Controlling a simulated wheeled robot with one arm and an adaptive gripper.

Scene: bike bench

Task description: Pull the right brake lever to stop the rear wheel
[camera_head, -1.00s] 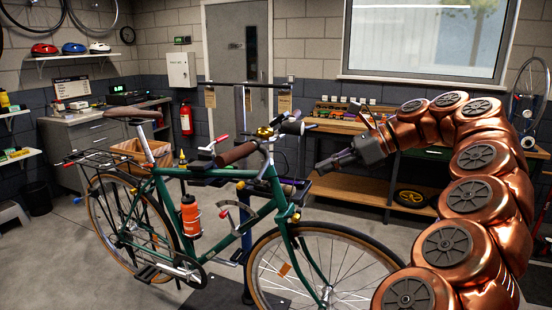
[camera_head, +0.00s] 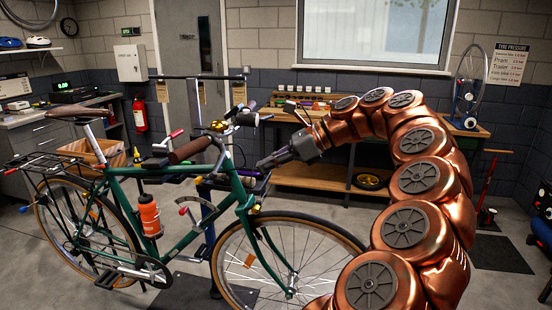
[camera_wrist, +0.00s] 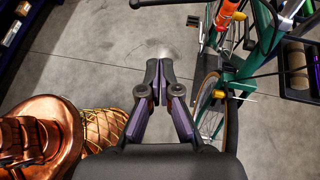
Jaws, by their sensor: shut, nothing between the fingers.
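The green bicycle (camera_head: 180,225) stands side-on, its front wheel to the right. Its handlebar carries a brown grip (camera_head: 190,150) on the near side and a dark grip (camera_head: 248,119) farther back. A small red-tipped lever (camera_head: 176,133) shows beside the brown grip; I cannot tell for certain which lever is the right brake. The rear wheel (camera_head: 88,232) is at the left; whether it spins I cannot tell. My gripper (camera_head: 262,164) is shut and empty, pointing left, just right of the handlebar's front and apart from the grips. In the wrist view its fingertips (camera_wrist: 159,80) meet above bare floor.
An orange bottle (camera_head: 149,216) sits on the frame. A wooden workbench (camera_head: 330,178) stands behind my arm. A horizontal bar with hanging tags (camera_head: 163,91) is behind the bicycle. Open floor lies around the front wheel (camera_head: 285,255).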

